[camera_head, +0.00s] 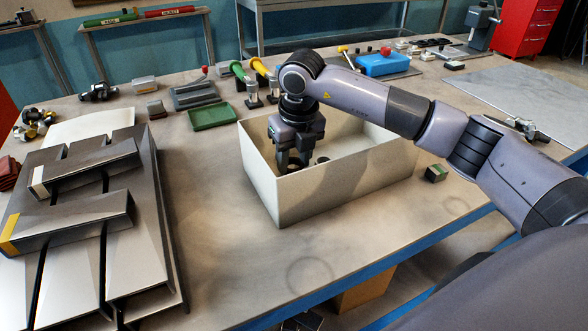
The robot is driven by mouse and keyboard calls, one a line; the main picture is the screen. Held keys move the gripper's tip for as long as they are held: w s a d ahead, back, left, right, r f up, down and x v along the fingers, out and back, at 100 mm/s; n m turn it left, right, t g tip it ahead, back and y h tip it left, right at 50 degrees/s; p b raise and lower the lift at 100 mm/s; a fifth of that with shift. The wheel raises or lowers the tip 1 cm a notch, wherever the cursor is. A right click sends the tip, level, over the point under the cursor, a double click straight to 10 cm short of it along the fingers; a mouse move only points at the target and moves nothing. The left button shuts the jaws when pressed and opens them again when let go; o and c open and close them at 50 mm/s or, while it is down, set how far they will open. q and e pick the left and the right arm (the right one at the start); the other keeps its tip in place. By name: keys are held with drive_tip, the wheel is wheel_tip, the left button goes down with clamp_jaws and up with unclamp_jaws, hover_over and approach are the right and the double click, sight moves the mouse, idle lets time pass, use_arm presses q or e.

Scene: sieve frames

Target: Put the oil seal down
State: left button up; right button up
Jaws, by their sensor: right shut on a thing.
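My right gripper (292,163) points down inside a cream open box (330,190), near its left end. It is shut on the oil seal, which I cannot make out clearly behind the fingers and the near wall. A small dark round piece (322,160) shows in the box just right of the fingers; whether it touches them I cannot tell. My left gripper is out of view.
A slotted metal fixture (75,215) fills the left of the table. The table in front of the box is clear.

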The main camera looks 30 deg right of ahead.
wheel_tip(320, 180, down, 4)
drive_tip(key=shift+r, duration=0.15)
drive_tip(key=shift+f, duration=0.2)
drive_tip(key=o, duration=1)
drive_tip(key=shift+r, duration=0.15)
drive_tip(key=shift+r+p, duration=0.2)
drive_tip(key=shift+p, duration=0.1)
drive_tip(key=r, duration=0.4)
drive_tip(key=s+r+b, duration=0.1)
drive_tip(key=r, duration=0.2)
drive_tip(key=r+b, duration=0.1)
drive_tip(key=r, duration=0.3)
drive_tip(key=shift+s+r, duration=0.35)
drive_tip(key=shift+s, duration=0.05)
